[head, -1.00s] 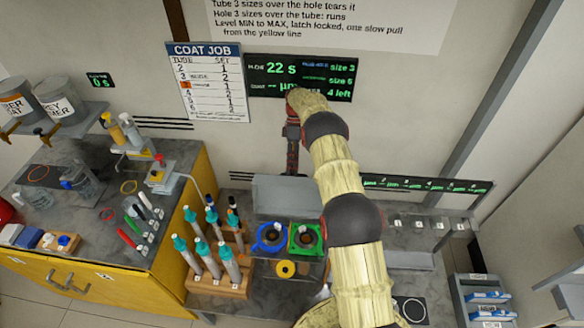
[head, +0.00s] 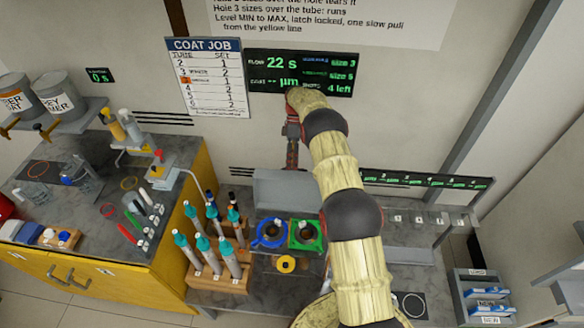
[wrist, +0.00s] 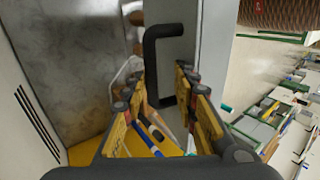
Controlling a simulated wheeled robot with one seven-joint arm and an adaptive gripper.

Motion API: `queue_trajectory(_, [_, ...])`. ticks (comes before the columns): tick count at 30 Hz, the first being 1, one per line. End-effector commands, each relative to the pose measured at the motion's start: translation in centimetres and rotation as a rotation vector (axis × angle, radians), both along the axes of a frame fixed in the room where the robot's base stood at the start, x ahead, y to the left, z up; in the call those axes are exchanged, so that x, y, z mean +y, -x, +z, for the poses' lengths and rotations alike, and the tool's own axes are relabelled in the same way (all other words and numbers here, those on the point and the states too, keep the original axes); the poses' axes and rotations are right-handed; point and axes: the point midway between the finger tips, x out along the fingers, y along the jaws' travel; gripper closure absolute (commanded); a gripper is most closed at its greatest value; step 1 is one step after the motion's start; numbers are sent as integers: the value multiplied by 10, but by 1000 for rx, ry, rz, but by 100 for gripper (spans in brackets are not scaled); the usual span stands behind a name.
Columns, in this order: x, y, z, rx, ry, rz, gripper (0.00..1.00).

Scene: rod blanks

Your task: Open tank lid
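My gripper (head: 292,162) points down by the wall, just above a grey upright panel (head: 285,190) behind the blue ring (head: 271,233) and green ring (head: 306,234). In the wrist view my gripper (wrist: 158,84) is open, with a finger on each side. A black bent handle (wrist: 163,32) on a light grey panel (wrist: 184,48) shows between and beyond the fingers. The handle's lower end lies between the fingertips. I cannot tell if the fingers touch it. Whether this panel is the tank lid is unclear. My arm hides part of the bench in the head view.
A wooden rack (head: 218,277) of teal-topped tubes stands left of the rings. A yellow cabinet (head: 120,280) with bottles and tools is at the left.

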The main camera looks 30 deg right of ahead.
Motion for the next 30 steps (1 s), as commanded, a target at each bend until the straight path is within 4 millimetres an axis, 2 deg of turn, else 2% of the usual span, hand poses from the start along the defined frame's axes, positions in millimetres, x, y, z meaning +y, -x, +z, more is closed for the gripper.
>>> queue_trajectory(16, [1, -1, 84, 1, -1, 1, 70])
queue_trajectory(21, [1, 0, 95, 2, -1, 1, 70])
queue_trajectory(30, [1, 0, 96, 3, -1, 1, 72])
